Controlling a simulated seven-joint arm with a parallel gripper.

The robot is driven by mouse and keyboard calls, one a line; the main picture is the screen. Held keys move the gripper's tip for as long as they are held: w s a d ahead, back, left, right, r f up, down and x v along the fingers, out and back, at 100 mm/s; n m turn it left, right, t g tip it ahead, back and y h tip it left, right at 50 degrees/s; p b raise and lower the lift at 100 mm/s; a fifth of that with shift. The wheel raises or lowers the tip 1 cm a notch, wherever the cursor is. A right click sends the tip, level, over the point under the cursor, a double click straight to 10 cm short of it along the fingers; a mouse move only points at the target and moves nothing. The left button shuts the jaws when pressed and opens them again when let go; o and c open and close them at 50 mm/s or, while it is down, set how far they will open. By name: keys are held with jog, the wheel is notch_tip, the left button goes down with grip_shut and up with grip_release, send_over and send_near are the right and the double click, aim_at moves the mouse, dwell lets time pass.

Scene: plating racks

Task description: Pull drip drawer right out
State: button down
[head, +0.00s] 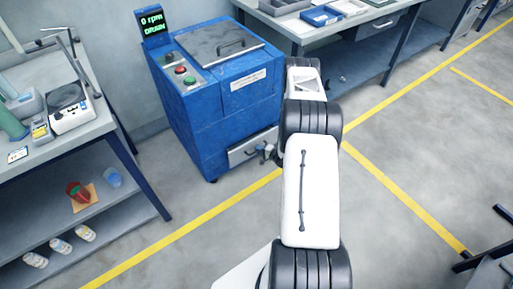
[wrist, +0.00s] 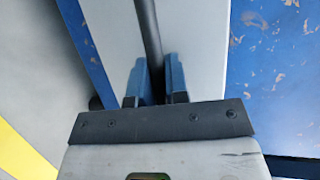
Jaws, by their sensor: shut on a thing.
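The drip drawer (head: 243,152) has a light grey front low on the blue machine (head: 220,95). In the head view my arm covers part of its right side, and I cannot tell how far it stands out. In the wrist view the pale drawer front (wrist: 195,40) fills the middle, with its dark bar handle (wrist: 150,30) running up from between my fingers. My gripper (wrist: 158,75) is shut on the handle, with one blue finger on each side. In the head view my gripper (head: 266,152) is small and dark at the drawer front.
A workbench (head: 75,140) with a lower shelf of bottles stands left of the machine. Another bench (head: 345,30) with trays stands behind to the right. Yellow floor lines (head: 200,218) cross the grey floor, which is clear in front of the machine except for my arm.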

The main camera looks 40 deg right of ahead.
jog(key=s, duration=1.1)
jog(key=shift+s+d, duration=0.15)
jog(key=shift+s, duration=0.05)
jog(key=c, duration=1.1)
grip_release()
jog(key=shift+c, duration=0.2)
jog(key=shift+s, duration=0.1)
jog(key=v, duration=0.7)
jog(key=shift+s, duration=0.3)
jog(key=shift+d+r, duration=0.1)
jog(key=shift+r, duration=0.1)
